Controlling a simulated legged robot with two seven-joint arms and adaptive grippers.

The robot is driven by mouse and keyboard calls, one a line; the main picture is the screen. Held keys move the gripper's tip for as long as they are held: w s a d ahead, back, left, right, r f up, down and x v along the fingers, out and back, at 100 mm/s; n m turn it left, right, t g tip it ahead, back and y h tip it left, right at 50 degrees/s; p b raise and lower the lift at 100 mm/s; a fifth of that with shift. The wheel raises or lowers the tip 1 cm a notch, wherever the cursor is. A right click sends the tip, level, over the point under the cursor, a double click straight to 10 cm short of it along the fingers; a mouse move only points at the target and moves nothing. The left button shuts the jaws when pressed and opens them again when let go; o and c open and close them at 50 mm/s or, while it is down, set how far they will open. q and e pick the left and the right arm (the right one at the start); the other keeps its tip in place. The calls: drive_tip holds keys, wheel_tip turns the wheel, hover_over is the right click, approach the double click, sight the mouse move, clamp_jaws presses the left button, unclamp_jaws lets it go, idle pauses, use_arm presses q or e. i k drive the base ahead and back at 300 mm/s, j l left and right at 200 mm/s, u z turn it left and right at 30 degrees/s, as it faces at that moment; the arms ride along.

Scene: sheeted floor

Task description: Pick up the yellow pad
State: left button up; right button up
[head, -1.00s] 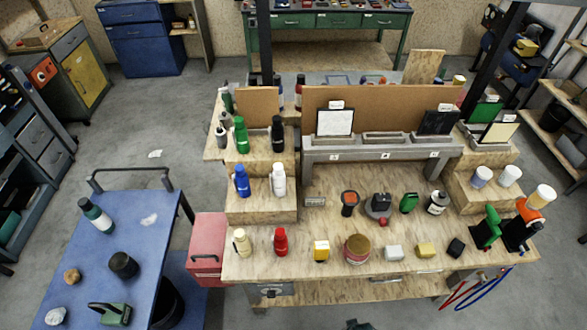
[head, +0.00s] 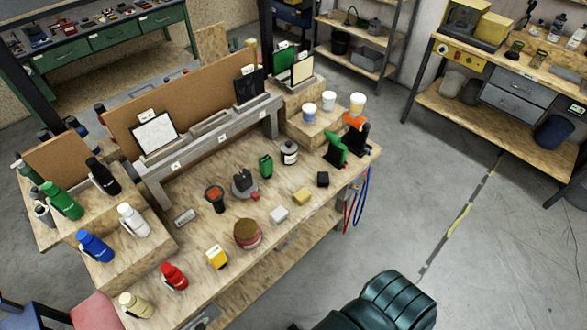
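A small yellow block-like pad (head: 301,196) lies near the front edge of the wooden workbench (head: 215,285), in the head view. It sits between a similar white block (head: 279,214) and a small black block (head: 322,179), apart from both. A pale yellow panel (head: 302,70) also stands upright at the bench's far right corner. Neither of my grippers shows.
Green and black holders (head: 338,150) stand at the right end. Clear grey floor (head: 440,150) lies right of the bench.

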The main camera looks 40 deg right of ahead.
sight(303, 196)
drive_tip(key=z, duration=0.45)
drive_tip(key=l+z, duration=0.1)
drive_tip(key=z, duration=0.3)
drive_tip(key=i+z, duration=0.1)
drive_tip(key=z, duration=0.35)
